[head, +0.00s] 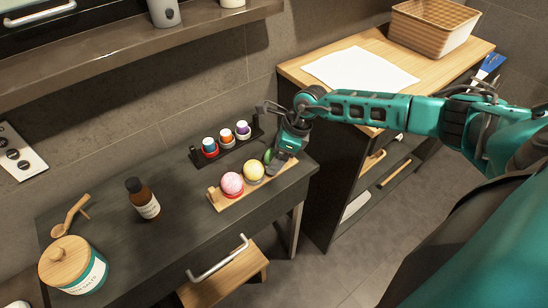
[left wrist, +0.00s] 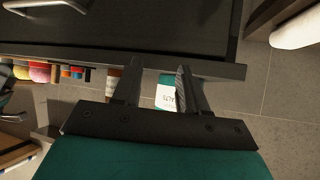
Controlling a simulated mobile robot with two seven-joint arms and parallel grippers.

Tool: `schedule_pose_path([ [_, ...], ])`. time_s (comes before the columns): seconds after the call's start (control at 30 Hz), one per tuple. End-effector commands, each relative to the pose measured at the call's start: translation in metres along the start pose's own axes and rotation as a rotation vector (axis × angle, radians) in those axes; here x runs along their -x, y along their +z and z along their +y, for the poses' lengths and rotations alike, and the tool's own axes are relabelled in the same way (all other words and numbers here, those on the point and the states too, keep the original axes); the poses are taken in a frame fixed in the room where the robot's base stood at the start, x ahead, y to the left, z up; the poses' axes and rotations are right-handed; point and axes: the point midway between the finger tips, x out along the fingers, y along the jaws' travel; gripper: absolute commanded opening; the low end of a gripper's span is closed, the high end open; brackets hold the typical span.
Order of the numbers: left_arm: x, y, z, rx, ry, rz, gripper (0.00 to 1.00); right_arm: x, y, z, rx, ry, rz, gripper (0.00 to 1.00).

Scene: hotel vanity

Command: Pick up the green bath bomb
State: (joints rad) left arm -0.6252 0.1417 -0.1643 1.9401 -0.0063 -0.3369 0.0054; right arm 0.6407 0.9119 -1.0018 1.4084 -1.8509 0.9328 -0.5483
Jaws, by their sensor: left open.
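The green bath bomb (head: 268,156) is at the far right end of a small wooden tray (head: 219,204), mostly hidden behind my right gripper. A yellow bath bomb (head: 253,171) and a pink bath bomb (head: 231,183) sit beside it in a row. My right gripper (head: 277,164) is down at the green bath bomb's right side; whether its fingers are apart or closed on it is hidden. My left gripper (left wrist: 158,68) shows only in the left wrist view, open and empty, with the salts jar (left wrist: 165,97) seen beyond its fingers.
A rack with small bottles (head: 226,138) stands behind the tray. A shelf (head: 150,48) overhangs the back.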

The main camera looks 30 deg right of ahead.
Motion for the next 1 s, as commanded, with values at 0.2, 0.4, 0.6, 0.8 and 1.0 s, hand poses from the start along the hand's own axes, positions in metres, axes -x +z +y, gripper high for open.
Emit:
schedule_pose_path([
  [0.2,-0.0010,-0.0030,-0.0006,-0.001,-0.001,0.007,0.43,0.0003,-0.0001,0.0000,-0.001,0.000,0.000,0.60],
  [0.4,-0.0010,-0.0032,-0.0009,-0.001,-0.001,0.007,0.43,0.0003,0.0000,0.0001,-0.001,0.001,0.000,0.41],
  [0.6,-0.0009,-0.0031,-0.0011,-0.001,-0.002,0.007,0.43,0.0005,0.0002,0.0000,-0.001,0.000,-0.001,0.23],
  [0.8,-0.0005,-0.0024,-0.0012,-0.001,-0.002,0.006,0.43,0.0008,0.0004,0.0000,-0.001,0.000,-0.001,0.23],
  [1.0,0.0010,-0.0013,-0.0011,0.000,-0.002,0.001,0.43,0.0100,0.0045,-0.0003,0.000,0.000,-0.002,0.23],
])
